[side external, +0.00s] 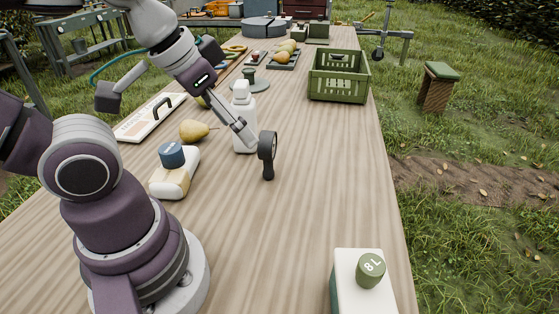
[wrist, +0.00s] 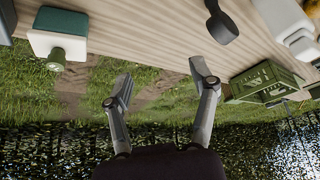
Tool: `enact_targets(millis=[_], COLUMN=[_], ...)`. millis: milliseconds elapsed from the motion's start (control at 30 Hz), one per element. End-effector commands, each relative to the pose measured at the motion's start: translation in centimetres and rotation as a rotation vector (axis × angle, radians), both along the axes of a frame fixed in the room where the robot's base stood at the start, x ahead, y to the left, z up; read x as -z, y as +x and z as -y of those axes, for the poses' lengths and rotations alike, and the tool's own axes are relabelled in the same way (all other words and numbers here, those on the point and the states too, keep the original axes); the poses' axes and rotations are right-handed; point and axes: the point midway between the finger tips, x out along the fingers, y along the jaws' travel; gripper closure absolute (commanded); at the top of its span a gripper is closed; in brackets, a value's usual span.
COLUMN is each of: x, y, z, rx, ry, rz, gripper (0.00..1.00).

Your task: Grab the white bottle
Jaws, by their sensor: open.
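The white bottle (side external: 240,98) stands upright on the wooden table in the side view, partly hidden behind my gripper (side external: 250,138). A white bottle shape, likely the same one, shows at the upper right edge of the wrist view (wrist: 290,25). My gripper is open and empty, its two fingers spread apart in the wrist view (wrist: 160,80). The bottle is off to the side of the fingers there, not between them. In the side view the fingers overlap the bottle's front; I cannot tell the gap.
A black round-headed tool (side external: 268,150) is close to my fingertips. A blue-capped container (side external: 175,172) and a pear (side external: 195,131) are to the left. A green crate (side external: 339,88) stands behind right. A green-capped container (side external: 358,268) is at front right. The front middle of the table is clear.

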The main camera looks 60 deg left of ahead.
Motion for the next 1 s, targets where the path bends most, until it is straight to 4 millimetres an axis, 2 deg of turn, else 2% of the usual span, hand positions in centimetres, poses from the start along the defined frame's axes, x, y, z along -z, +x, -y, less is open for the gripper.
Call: enact_targets(millis=[33,233,533,633,667,767,867,900,1000], x=[0.0,0.0,0.0,-0.8,-1.2,-2.5,-3.0,-2.9,-1.9], y=[0.0,0.0,0.0,1.2,1.8,5.1,8.3,9.3,10.9], z=[0.0,0.0,0.0,-0.9,-1.4,-4.8,-9.7,-11.9,-17.0], rx=[0.0,0.0,-0.002,-0.061,-0.097,-0.277,-0.487,-0.57,-0.744], ry=[0.0,0.0,0.0,-0.01,-0.016,-0.038,-0.054,-0.057,-0.056], rz=[0.0,0.0,0.0,-0.01,-0.015,-0.039,-0.06,-0.066,-0.082], gripper=[0.32,0.06,0.06,0.06,0.06,0.06,0.06,0.06,0.06])
